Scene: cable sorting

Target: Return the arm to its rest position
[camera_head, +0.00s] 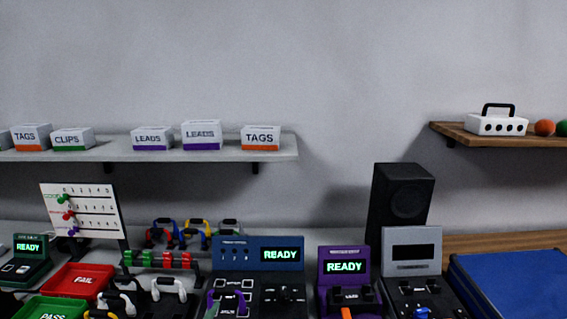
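Neither of my grippers shows in the head view, and I cannot make out either arm. Whether they are open or hold anything is hidden from me. The task names no object of its own. On the bench below are a blue tester (258,254), a purple tester (344,266) and a grey tester (411,252). The blue and purple ones read READY. The grey one has a dark screen. A purple-handled piece (213,298) sits at the front of the blue tester, cut by the bottom edge.
A red FAIL tray (77,282) and a green PASS tray (50,308) lie at the left, near several white-handled cables (168,290). A black speaker (402,205) stands behind the testers. A blue mat (512,280) lies at the right. Shelves (215,150) (470,131) hang above.

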